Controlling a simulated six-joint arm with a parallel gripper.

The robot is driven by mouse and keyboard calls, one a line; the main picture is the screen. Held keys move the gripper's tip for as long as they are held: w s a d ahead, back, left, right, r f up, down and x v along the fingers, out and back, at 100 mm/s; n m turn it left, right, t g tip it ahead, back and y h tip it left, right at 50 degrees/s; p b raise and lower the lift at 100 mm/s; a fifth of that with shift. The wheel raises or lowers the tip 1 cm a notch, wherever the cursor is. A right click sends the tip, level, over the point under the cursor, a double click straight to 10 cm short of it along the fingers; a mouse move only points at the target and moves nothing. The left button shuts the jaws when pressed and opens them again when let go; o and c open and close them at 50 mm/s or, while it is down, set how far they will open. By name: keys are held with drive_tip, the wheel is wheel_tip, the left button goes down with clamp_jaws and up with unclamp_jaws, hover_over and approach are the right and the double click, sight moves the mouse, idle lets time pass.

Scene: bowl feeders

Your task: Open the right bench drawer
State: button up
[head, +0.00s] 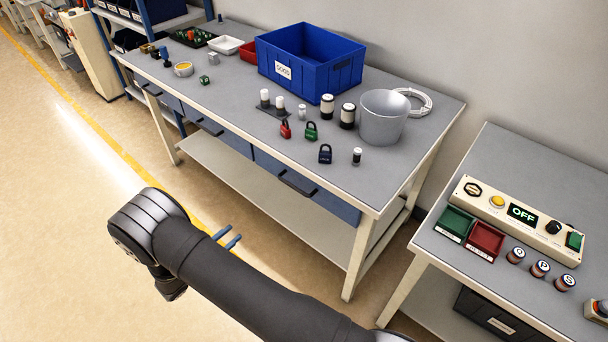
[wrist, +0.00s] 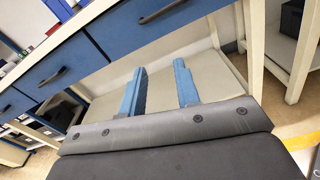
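The right bench drawer (head: 325,201) is a blue front under the grey bench top, and it looks shut. Its dark bar handle (head: 297,183) faces the aisle. In the wrist view the same drawer's front (wrist: 118,32) and handle (wrist: 163,10) are at the top, partly cut off by the frame edge. My gripper (head: 228,237) has two blue fingers spread apart with nothing between them. It is in front of the bench, away from the handle and lower in the picture. In the wrist view the fingers (wrist: 160,67) point toward the space under the drawers.
Other blue drawers with dark handles (head: 210,127) lie to the left. A pale lower shelf (head: 250,180) runs beneath. The bench top holds a blue bin (head: 310,58), a grey bucket (head: 382,117) and padlocks. A second table (head: 500,200) stands right. The aisle floor is clear.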

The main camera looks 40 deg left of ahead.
drive_tip(key=w+d+r+m+g, duration=0.15)
drive_tip(key=w+r+m, duration=0.25)
drive_tip(key=w+m, duration=0.7)
drive_tip(key=m, duration=0.5)
approach(292, 185)
drive_tip(key=shift+g, duration=0.25)
drive_tip(key=x, duration=1)
drive_tip(key=shift+w+f, duration=0.1)
drive_tip(key=shift+f, duration=0.05)
clamp_jaws()
